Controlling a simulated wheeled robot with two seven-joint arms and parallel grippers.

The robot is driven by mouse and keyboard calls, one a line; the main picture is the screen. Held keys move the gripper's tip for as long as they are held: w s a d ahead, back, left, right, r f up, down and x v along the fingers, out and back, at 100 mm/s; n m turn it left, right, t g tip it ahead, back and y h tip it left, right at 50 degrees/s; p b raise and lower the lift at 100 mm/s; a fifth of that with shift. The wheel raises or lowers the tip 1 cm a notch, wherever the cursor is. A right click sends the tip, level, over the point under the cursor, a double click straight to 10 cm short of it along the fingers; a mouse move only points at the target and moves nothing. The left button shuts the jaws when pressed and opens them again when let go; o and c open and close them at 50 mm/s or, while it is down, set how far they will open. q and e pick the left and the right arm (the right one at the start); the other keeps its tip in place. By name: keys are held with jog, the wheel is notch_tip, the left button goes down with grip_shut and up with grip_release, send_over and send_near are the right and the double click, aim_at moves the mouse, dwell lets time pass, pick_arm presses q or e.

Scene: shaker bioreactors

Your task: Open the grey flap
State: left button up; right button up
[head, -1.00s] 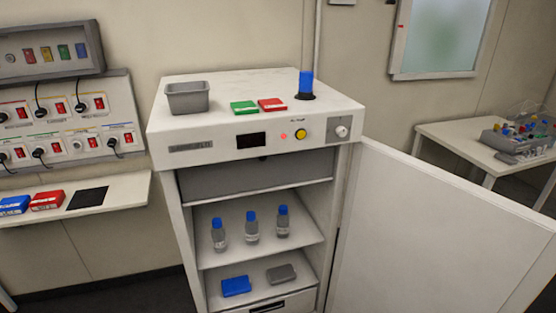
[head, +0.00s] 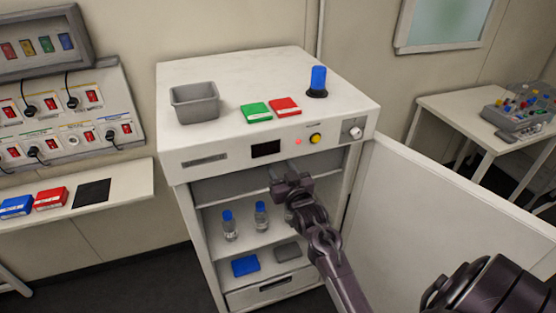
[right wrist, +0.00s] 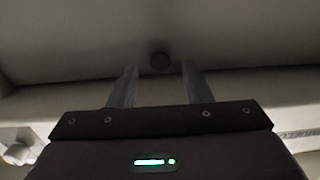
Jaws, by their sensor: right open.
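The grey flap (head: 232,186) closes the top compartment of the white cabinet (head: 178,150), just under its control panel. It looks shut. My right gripper (head: 284,176) is in front of the flap and hides part of it. In the right wrist view the two fingers (right wrist: 162,88) are apart and empty. My left gripper is not in view.
The cabinet's white door (head: 440,205) stands open at the right. A grey bin (head: 194,103), green box (head: 256,112), red box (head: 285,106) and blue beacon (head: 318,80) are on top.

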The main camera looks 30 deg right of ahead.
jog(key=shift+x, duration=1.25)
grip_shut()
